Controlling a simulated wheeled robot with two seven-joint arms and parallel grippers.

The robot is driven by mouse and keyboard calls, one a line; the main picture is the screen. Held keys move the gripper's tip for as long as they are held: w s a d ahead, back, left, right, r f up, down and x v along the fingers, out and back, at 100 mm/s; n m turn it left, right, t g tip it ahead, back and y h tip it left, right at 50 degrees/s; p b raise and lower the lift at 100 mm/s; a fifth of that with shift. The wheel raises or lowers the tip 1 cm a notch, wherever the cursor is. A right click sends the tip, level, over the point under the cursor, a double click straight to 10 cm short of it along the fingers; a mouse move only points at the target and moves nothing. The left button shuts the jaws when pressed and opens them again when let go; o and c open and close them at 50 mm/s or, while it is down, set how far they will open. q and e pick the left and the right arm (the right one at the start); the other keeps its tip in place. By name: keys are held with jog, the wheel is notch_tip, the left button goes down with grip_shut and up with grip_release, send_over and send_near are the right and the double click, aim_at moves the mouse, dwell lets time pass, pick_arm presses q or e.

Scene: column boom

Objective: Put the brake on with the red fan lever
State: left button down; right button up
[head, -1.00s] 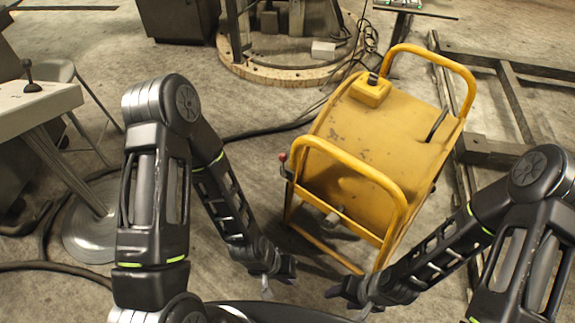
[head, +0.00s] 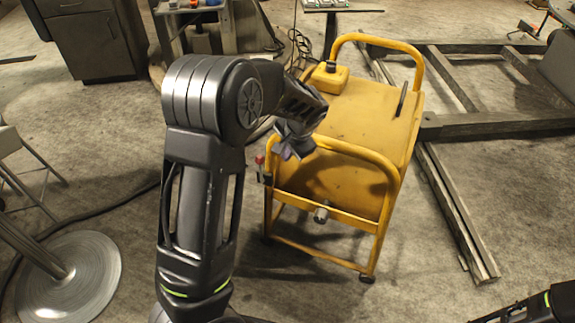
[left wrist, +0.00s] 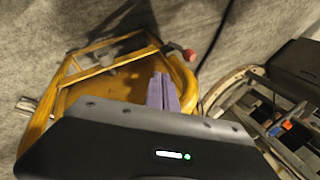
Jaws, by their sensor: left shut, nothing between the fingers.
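A small lever with a red knob (head: 259,160) sits at the front left corner of a yellow wheeled machine (head: 365,120). I take it for the red fan lever. In the left wrist view its red knob (left wrist: 190,54) shows just right of and past the fingertips. My left gripper (head: 291,153) is shut and empty, beside the machine's front yellow hoop, a little right of the knob in the head view. In the left wrist view its purple-grey fingers (left wrist: 163,92) are together, apart from the knob.
A yellow box (head: 328,77) and a black handle (head: 402,99) are on top of the machine. A metal frame (head: 455,210) lies on the floor to the right. A round stand base (head: 72,275) is at lower left. The floor in front is clear.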

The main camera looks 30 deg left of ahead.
pick_arm(q)
jog(key=shift+s+a+g, duration=0.3)
jog(key=shift+s, duration=0.35)
jog(key=shift+f, duration=0.2)
jog(key=p, duration=0.2)
send_near(261, 171)
notch_tip(261, 171, down, 2)
jog(key=shift+w+d+f, duration=0.1)
jog(key=shift+w+f, duration=0.1)
jog(key=shift+f, duration=0.05)
